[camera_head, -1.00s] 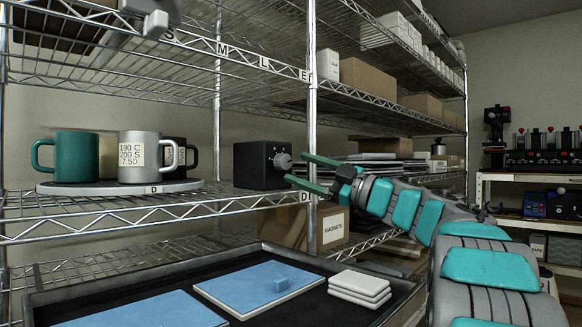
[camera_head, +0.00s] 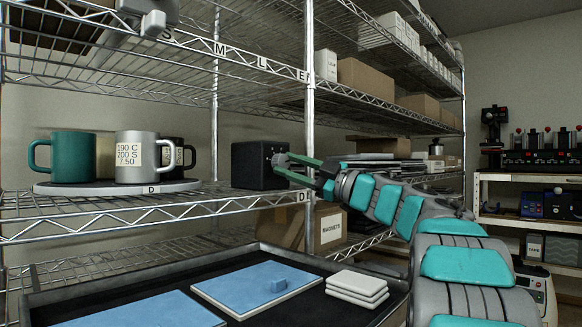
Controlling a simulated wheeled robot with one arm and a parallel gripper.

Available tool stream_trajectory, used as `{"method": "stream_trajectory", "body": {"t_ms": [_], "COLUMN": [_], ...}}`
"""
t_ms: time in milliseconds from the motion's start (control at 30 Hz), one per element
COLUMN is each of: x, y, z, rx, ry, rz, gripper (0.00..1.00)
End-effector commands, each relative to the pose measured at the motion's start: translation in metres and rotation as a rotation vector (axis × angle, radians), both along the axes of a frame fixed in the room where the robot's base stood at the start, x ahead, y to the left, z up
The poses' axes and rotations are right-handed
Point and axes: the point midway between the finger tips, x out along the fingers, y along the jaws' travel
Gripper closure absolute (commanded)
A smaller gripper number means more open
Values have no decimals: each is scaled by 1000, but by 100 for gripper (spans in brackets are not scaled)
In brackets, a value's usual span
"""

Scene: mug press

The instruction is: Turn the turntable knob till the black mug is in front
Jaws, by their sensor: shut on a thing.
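The turntable (camera_head: 110,187) is a grey disc on the wire shelf, with a "D" label at its front. A teal mug (camera_head: 73,158) stands on its left and a silver mug (camera_head: 128,170) with a written label stands at the front right. The black mug (camera_head: 176,153) is behind the silver one, partly hidden by it. A cream-coloured thing shows between the teal and silver mugs. The black knob box (camera_head: 252,167) stands right of the turntable, its grey knob (camera_head: 280,160) facing right. My gripper (camera_head: 286,165) is shut on the knob, green fingers on either side.
A shelf post (camera_head: 311,120) stands close to my gripper. Below, a dark tray (camera_head: 330,262) holds blue-topped slabs and stacked white tiles (camera_head: 357,284). A "MAGNETS" box (camera_head: 331,224) sits under the shelf, and cartons fill the shelves to the right.

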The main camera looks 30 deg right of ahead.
Motion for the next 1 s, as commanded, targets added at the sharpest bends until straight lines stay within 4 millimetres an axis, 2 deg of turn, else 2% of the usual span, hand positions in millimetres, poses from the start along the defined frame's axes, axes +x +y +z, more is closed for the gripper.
{"method": "stream_trajectory", "body": {"t_ms": [33, 233, 267, 667, 1000], "x": [0, 0, 0, 0, 1], "y": [0, 0, 0, -1, -4], "z": [0, 0, 0, 1, 4], "rx": [0, -1, -1, -50, -276], "ry": [0, 0, 0, -17, -99], "rz": [0, 1, 1, -2, -2], "gripper": [76, 99, 100, 100, 100]}}
